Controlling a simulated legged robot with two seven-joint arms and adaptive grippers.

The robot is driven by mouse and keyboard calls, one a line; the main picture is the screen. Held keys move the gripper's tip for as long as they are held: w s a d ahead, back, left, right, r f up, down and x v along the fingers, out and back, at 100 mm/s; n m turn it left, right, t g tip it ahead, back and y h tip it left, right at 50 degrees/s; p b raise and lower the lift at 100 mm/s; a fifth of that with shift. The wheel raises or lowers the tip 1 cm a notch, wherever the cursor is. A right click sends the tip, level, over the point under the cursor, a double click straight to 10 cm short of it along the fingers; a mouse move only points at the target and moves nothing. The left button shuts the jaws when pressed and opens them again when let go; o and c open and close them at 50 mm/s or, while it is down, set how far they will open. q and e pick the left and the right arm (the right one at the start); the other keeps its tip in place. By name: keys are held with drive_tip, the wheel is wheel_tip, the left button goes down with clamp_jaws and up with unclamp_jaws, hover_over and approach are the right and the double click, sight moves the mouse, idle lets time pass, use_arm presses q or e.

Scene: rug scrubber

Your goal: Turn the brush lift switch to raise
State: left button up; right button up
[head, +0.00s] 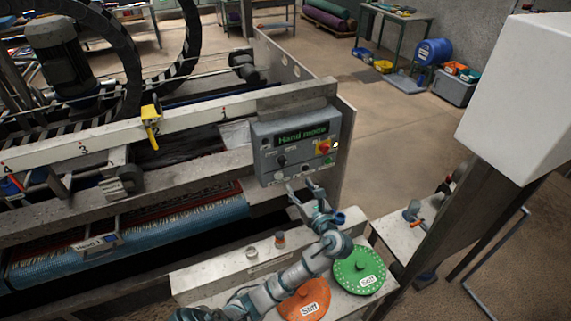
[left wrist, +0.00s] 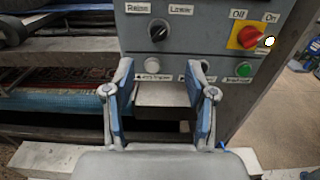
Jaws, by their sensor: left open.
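The brush lift switch is a round black knob (left wrist: 158,31) on the grey control panel (head: 265,146), between the labels Raise on its left and Lower on its right. A pale pointer mark on it seems to lean up and right, toward Lower, but it is small. The knob also shows in the head view (head: 282,161), under the lit "Hand mode" display (head: 302,135). My left gripper (left wrist: 160,72) is open and empty, its fingers spread below the knob in front of the panel's lower edge and apart from the knob. My right gripper is not in view.
A red switch on a yellow plate (left wrist: 246,36), marked Off and On, sits right of the knob. White (left wrist: 152,72) and green (left wrist: 239,69) buttons lie below. A green disc (head: 358,268) and an orange disc (head: 300,304) lie by my left arm. A white box (head: 518,95) stands right.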

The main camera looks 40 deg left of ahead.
sight(284, 165)
use_arm(q)
drive_tip(key=p+x, duration=0.1)
drive_tip(key=x, duration=1)
drive_tip(key=shift+s+f, duration=0.1)
drive_tip(key=shift+s, duration=0.05)
drive_tip(key=shift+w, duration=0.25)
drive_tip(key=shift+c, duration=0.3)
drive_tip(key=shift+s+a, duration=0.1)
drive_tip(key=shift+a, duration=0.05)
clamp_jaws()
